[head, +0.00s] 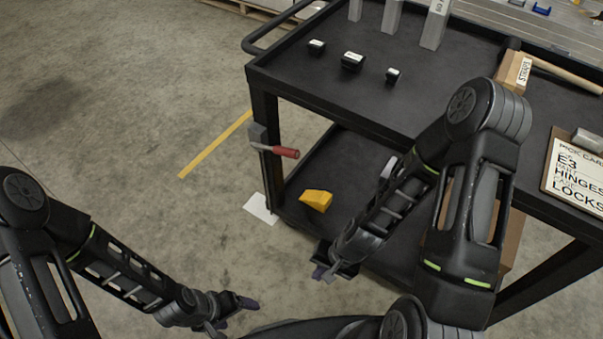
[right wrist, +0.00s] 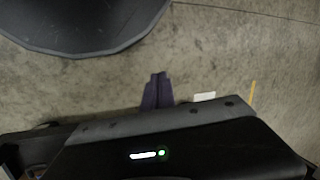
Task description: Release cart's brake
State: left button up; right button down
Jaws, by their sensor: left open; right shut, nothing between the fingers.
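The black two-shelf cart (head: 315,90) stands at the centre and right of the head view. A lever with a red handle (head: 285,152), probably the brake, is mounted on a grey bracket on its near left leg and points right, roughly level. My right gripper (head: 322,273) is shut and empty, below and a little right of the red handle, clear of it. Its purple fingers also show together in the right wrist view (right wrist: 158,90), over bare floor. My left gripper (head: 230,314) is open and empty, low over the floor, left of the cart.
A yellow wedge-like block (head: 315,200) sits on the lower shelf's near corner. A white sheet (head: 261,208) lies on the floor by the leg. The top holds small black parts (head: 352,61), grey profiles and a pick card (head: 577,175).

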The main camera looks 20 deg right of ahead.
jog(key=w+d+f+m+t+y+b, duration=0.25)
jog(key=w+d+f+m+b, duration=0.35)
jog(key=m+b, duration=0.5)
jog(key=w+d+r+m+t+y+b, duration=0.2)
jog(key=w+r, duration=0.4)
jog(key=r, duration=0.3)
jog(key=w+d+r+m+t+y+b, duration=0.2)
jog(key=w+r+m+t, duration=0.3)
jog(key=r, duration=0.4)
jog(key=shift+w+r+t+y, duration=0.35)
jog(key=shift+w+t+y, duration=0.2)
jog(key=shift+t, duration=0.3)
jog(key=shift+a+b, duration=0.1)
jog(key=shift+b, duration=0.2)
